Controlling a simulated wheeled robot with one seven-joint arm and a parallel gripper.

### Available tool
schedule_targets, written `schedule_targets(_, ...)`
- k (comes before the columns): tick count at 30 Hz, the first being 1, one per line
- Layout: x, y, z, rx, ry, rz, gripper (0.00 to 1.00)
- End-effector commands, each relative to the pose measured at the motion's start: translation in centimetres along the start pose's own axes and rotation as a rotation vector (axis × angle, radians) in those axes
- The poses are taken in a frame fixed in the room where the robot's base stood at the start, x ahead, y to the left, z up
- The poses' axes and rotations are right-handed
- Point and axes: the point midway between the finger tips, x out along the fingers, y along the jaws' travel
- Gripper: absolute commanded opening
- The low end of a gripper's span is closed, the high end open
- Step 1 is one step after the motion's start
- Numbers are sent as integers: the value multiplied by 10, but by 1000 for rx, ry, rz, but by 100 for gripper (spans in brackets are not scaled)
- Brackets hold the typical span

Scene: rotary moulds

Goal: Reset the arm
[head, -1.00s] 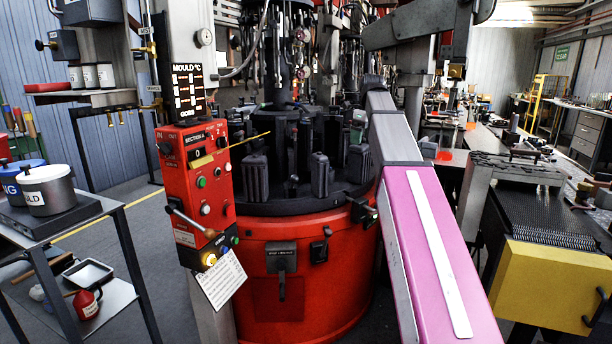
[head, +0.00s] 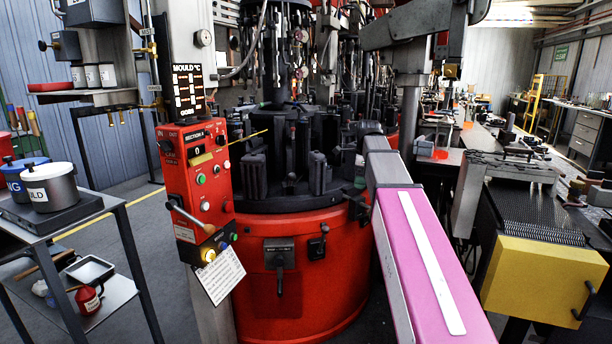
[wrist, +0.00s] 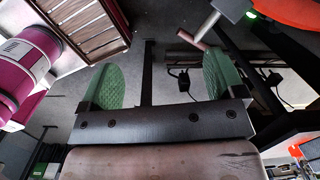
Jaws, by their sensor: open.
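My gripper (wrist: 160,82) shows in the wrist view with its two green ribbed fingers wide apart. Nothing is between them; grey floor shows beyond. In the head view my gripper cannot be made out. My arm, with its pink link and white strip, reaches from the bottom right up toward the middle. It passes in front of the right side of the red rotary mould machine (head: 292,262). Dark mould blocks (head: 318,172) stand on the machine's round black top.
A red control box (head: 196,168) with a hanging paper sheet stands left of the machine. A cart (head: 70,225) with pots is at far left. A conveyor with a yellow end box (head: 545,282) is right of my arm. Dark cables (wrist: 188,80) show in the wrist view.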

Motion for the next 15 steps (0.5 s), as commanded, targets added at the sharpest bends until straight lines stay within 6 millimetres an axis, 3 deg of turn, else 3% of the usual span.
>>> schedule_targets(1, 24, 12, -4, -70, 4, 8, 88)
schedule_targets(3, 51, 22, -7, -175, 9, 11, 88)
schedule_targets(15, 188, 93, -30, -788, 27, 39, 88)
